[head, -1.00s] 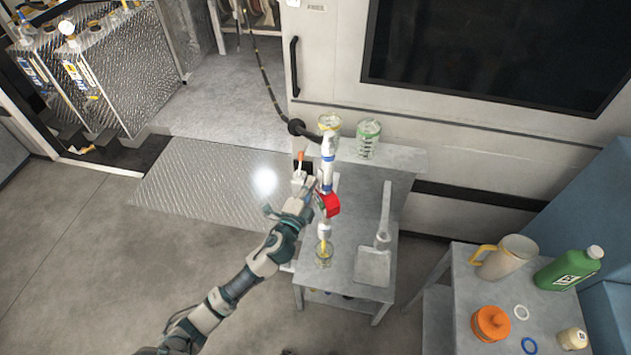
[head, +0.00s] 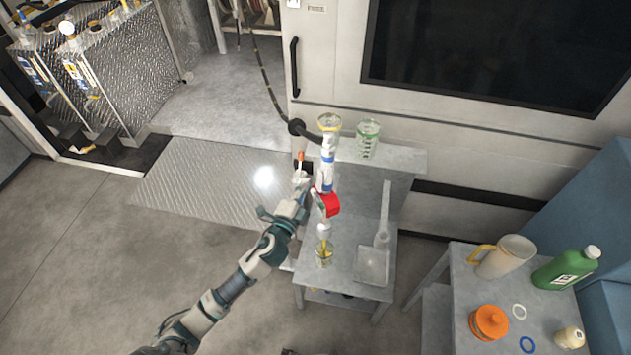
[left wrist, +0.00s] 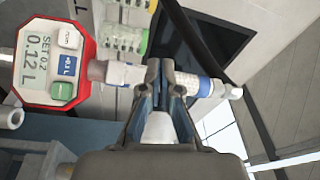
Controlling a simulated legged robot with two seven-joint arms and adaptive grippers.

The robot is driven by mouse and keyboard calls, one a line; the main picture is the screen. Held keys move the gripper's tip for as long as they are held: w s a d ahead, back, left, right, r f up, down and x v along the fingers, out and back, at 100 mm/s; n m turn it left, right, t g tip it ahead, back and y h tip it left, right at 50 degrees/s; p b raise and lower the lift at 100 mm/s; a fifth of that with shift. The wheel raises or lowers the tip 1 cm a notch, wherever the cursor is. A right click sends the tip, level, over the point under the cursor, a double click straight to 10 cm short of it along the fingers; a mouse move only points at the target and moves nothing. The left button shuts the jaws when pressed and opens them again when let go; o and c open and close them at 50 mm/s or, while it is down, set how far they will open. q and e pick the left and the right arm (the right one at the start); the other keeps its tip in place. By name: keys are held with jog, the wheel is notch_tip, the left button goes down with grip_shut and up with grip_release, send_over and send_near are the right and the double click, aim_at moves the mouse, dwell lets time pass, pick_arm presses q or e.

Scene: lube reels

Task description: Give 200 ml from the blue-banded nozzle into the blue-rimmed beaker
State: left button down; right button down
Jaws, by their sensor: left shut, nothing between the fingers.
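The dispensing nozzle hangs upright over the small bench; its red-framed meter (head: 327,204) shows in the head view. My left gripper (head: 306,192) is shut and empty beside the nozzle. Its fingertips (left wrist: 166,70) overlap the nozzle body; contact is unclear. My right gripper is out of view.
A yellow-rimmed beaker (head: 329,124) and a green-rimmed beaker (head: 368,138) stand on the upper shelf (head: 400,160). A side table at right holds a pitcher (head: 506,257), a green jug (head: 567,268) and an orange container (head: 489,323). The floor at left is clear.

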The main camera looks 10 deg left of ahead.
pick_arm(q)
jog(key=s+a, duration=0.1)
jog(key=s+a+r+p, duration=0.1)
jog(key=s+a, duration=0.1)
jog(key=shift+a+r+p, duration=0.3)
jog(key=shift+a+p, duration=0.1)
